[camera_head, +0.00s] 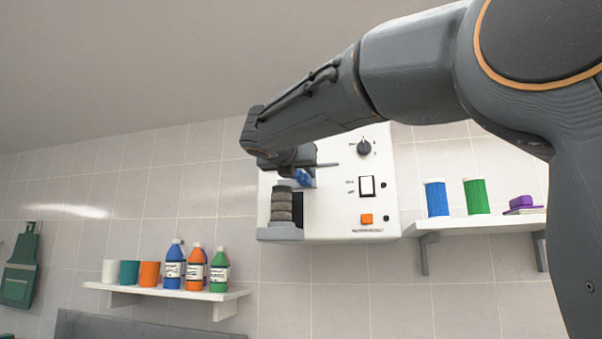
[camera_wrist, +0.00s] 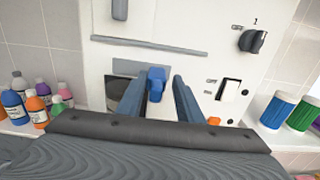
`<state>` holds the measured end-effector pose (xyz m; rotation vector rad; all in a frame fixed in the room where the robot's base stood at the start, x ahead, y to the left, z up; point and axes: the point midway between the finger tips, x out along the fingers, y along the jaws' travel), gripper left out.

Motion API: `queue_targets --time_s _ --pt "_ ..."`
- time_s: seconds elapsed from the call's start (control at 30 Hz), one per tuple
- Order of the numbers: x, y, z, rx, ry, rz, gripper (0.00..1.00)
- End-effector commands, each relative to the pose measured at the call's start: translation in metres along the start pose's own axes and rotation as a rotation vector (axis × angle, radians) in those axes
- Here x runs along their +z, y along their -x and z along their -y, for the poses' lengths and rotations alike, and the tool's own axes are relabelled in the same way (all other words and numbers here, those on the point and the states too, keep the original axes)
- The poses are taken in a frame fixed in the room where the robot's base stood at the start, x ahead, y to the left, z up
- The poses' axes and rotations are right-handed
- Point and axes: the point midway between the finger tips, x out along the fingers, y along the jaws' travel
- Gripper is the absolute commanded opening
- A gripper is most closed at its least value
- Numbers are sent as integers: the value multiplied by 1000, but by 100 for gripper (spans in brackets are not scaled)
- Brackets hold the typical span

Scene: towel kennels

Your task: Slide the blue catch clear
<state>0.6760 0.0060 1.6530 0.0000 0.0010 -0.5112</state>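The blue catch (camera_wrist: 156,82) sits on the front of the white wall unit (camera_head: 345,205), below a grey horizontal rail. In the wrist view it lies between the two fingers of my gripper (camera_wrist: 155,92), with a visible gap to the right finger and a narrower one to the left. In the head view the catch (camera_head: 305,178) shows just under my gripper (camera_head: 293,160), which partly hides it. My fingers are apart and point at the unit. A dark opening with a stack of grey rolled items (camera_head: 281,207) lies below the catch.
The unit also has a dark knob (camera_head: 364,147), a white rocker switch (camera_head: 366,186) and an orange button (camera_head: 366,219). A left shelf (camera_head: 215,294) holds cups and bottles. A right shelf (camera_head: 480,222) holds blue and green containers and a purple item.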

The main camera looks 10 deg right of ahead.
Motion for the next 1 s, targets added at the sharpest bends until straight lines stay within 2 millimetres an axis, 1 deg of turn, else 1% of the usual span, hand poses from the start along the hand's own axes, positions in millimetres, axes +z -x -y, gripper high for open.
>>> queue_targets --time_s 0.17,0.27,0.5,0.6,0.73,1.0 --pt "0 5 -1 2 -1 1 33" --pt "0 17 -1 4 -2 2 33" --pt "-1 56 0 3 -2 1 33" --pt "-1 68 0 2 0 1 33" --pt "0 76 1 0 0 1 33" --pt "0 78 1 -1 0 0 33"
